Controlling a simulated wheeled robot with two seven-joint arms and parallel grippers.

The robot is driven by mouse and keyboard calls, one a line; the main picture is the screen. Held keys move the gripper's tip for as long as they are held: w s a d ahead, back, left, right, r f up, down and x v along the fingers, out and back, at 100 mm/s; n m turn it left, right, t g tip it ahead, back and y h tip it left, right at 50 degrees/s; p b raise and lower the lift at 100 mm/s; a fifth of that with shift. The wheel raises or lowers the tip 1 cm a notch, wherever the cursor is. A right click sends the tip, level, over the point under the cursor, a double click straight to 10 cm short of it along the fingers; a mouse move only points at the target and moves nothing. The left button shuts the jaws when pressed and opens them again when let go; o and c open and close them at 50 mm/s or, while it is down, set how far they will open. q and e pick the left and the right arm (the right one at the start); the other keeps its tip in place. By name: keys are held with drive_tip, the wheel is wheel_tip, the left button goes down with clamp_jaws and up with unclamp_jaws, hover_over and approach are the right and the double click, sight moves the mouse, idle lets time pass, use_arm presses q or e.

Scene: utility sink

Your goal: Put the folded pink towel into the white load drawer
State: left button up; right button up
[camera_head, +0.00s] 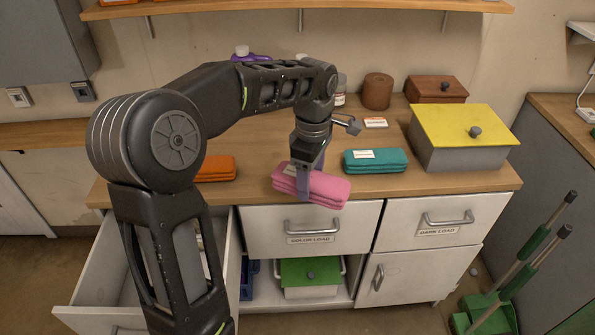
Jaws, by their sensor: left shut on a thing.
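The folded pink towel (326,190) is at the front edge of the wooden counter, slightly tilted in the picture. I cannot tell whether it still touches the counter. My left gripper (303,188) points down and is shut on the towel, with one finger showing across its front side. An open white drawer (88,262) stands out below the counter at the left. Its label is not visible, and my left arm hides part of its inside. My right gripper is not in view.
An orange folded towel (216,168) and a teal one (375,161) lie on the counter. A grey box with a yellow lid (463,125) stands at the right. The color load drawer (310,230) and dark load drawer (440,222) are shut. Green-handled tools (510,285) stand at the lower right.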

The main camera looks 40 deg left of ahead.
sight(342, 196)
use_arm(q)
drive_tip(key=d+f+m, duration=0.1)
drive_tip(key=d+m, duration=0.1)
drive_tip(key=m, duration=0.1)
drive_tip(key=w+d+f+m, duration=0.1)
drive_tip(key=d+m, duration=0.1)
drive_tip(key=m, duration=0.1)
drive_tip(key=w+d+f+m, duration=0.1)
drive_tip(key=d+m, duration=0.2)
drive_tip(key=shift+w+f+m, duration=0.25)
drive_tip(key=shift+m, duration=0.05)
drive_tip(key=w+d+f+m, duration=0.2)
drive_tip(key=d+f+m, duration=0.1)
drive_tip(key=d+m, duration=0.4)
drive_tip(key=shift+w+f+m, duration=0.35)
drive_tip(key=shift+w+m, duration=0.05)
drive_tip(key=shift+m, duration=1.5)
